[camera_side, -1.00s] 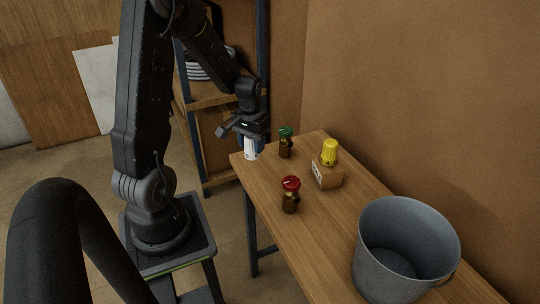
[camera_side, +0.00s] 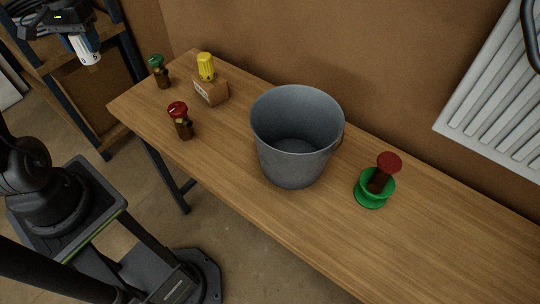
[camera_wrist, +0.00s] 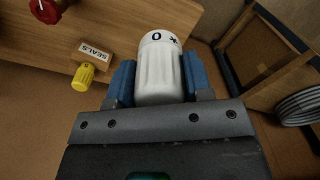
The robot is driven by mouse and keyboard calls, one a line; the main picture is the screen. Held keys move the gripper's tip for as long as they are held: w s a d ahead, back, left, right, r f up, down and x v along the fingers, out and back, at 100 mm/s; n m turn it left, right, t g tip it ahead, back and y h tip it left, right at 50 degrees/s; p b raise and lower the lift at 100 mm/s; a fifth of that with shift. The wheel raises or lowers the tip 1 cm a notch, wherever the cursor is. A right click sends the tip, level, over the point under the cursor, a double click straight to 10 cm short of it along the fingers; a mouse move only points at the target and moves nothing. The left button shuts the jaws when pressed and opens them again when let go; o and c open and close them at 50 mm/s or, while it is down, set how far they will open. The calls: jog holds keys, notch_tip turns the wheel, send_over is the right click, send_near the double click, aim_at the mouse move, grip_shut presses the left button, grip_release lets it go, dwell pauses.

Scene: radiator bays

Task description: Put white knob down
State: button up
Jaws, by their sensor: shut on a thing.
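My gripper (camera_side: 78,36) is at the upper left of the side view, with its jaws shut on the white knob (camera_side: 88,52). The knob hangs from the jaws, in the air, left of the table's far left end in the picture. In the wrist view the white ribbed knob (camera_wrist: 159,72) sits between the two blue fingers (camera_wrist: 160,88), and its end face shows a dark 0 and a star-like mark. The wooden table (camera_side: 225,165) also fills the upper left of the wrist view.
A radiator (camera_side: 490,100) hangs right.

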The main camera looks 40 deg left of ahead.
jog(key=w+d+r+m, duration=0.2)
jog(key=w+d+m, duration=0.5)
jog(key=w+d, duration=0.85)
jog(key=w+d+m, duration=0.3)
jog(key=d, duration=0.9)
jog(key=w+d+m, duration=0.3)
jog(key=w+d, duration=0.1)
jog(key=d, duration=0.8)
jog(key=s+d+f+m, duration=0.15)
jog(key=s+d, duration=0.35)
jog(key=d, duration=0.5)
jog(key=s+d+m, duration=0.3)
jog(key=s+d, duration=0.2)
jog(key=d, duration=0.5)
jog(key=s+d+m, duration=0.3)
jog(key=s+d, duration=0.3)
jog(key=d, duration=0.4)
jog(key=shift+n, duration=0.25)
jog(key=f, duration=1.7)
jog(key=shift+w+a+f, duration=0.25)
jog(key=shift+w, duration=0.15)
jog(key=shift+f, duration=2.15)
jog(key=shift+f, duration=0.1)
